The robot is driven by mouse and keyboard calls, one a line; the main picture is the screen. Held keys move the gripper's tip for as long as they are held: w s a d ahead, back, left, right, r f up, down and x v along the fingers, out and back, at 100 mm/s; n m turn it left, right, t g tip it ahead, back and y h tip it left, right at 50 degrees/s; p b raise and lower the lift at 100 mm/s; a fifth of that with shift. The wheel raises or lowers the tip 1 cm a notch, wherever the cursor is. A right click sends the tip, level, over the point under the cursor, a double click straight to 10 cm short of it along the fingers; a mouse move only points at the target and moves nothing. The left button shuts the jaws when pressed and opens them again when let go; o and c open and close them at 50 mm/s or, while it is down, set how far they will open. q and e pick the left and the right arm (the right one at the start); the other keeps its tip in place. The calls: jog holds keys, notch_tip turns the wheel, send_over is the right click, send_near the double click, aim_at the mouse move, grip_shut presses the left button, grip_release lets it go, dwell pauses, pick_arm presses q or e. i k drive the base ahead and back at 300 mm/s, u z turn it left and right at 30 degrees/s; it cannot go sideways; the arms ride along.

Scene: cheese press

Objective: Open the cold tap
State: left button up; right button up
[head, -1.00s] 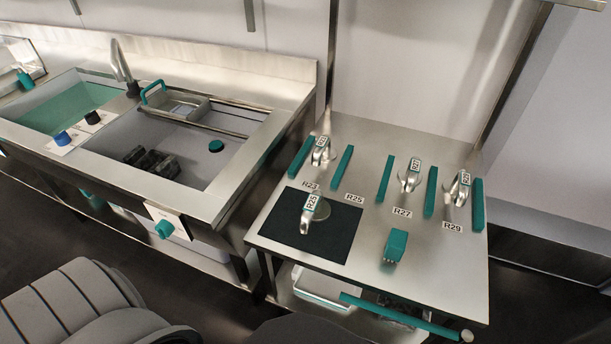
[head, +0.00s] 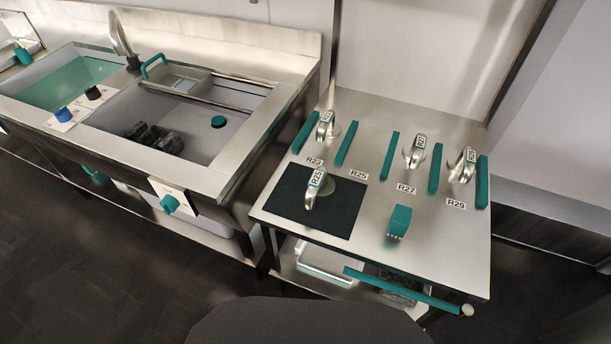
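A blue knob (head: 63,114) stands on a pale label plate on the sink's front rim, between the two basins. A black knob (head: 93,93) stands just behind it on the same strip. The label print is too small to read, and I cannot tell whether either knob is turned. A curved metal spout (head: 121,36) rises at the back of the sink, and I see no water running from it. Neither of my grippers shows in the head view.
The left basin holds greenish liquid (head: 70,90). The right basin holds dark lumps (head: 156,137) and a rack. A teal knob (head: 170,203) sits on the sink's front. The table (head: 330,258) at right carries labelled handled tools between teal dividers. Floor at left is clear.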

aim_at(64, 115)
jog(key=u, duration=0.4)
jog(key=k, duration=0.5)
jog(key=u, duration=1.5)
jog(key=i, duration=0.4)
jog(key=u, duration=0.85)
jog(key=i, duration=2.1)
jog(key=z, duration=1.1)
jog(key=i, duration=0.8)
jog(key=z, duration=0.8)
